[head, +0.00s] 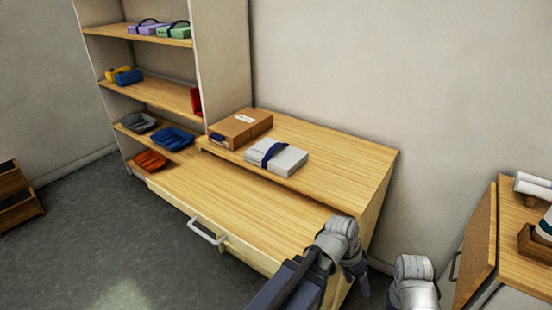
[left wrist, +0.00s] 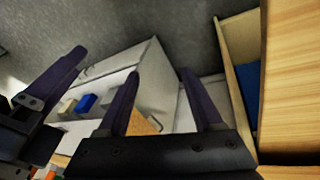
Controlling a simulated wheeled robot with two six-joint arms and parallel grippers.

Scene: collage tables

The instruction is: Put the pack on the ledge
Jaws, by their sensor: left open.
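A pale grey pack with a dark blue band (head: 285,163) lies flat on the raised wooden ledge (head: 330,170) at the back of the desk. It is close to the ledge's front edge and just right of a brown box. My left gripper (head: 355,283) is near the desk's right front corner, well apart from the pack. In the left wrist view its two dark fingers (left wrist: 160,73) are spread with nothing held between them. Its fingertips are partly hidden behind the wrist in the head view. Only a grey link of my other arm shows at the bottom; its gripper is not seen there.
The brown box (head: 240,128) sits left of the pack. The lower desktop (head: 230,200) is clear, with a handle (head: 207,231) in front. A shelf unit (head: 222,60) at left holds coloured packs and trays. A cabinet (head: 478,245) stands at right.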

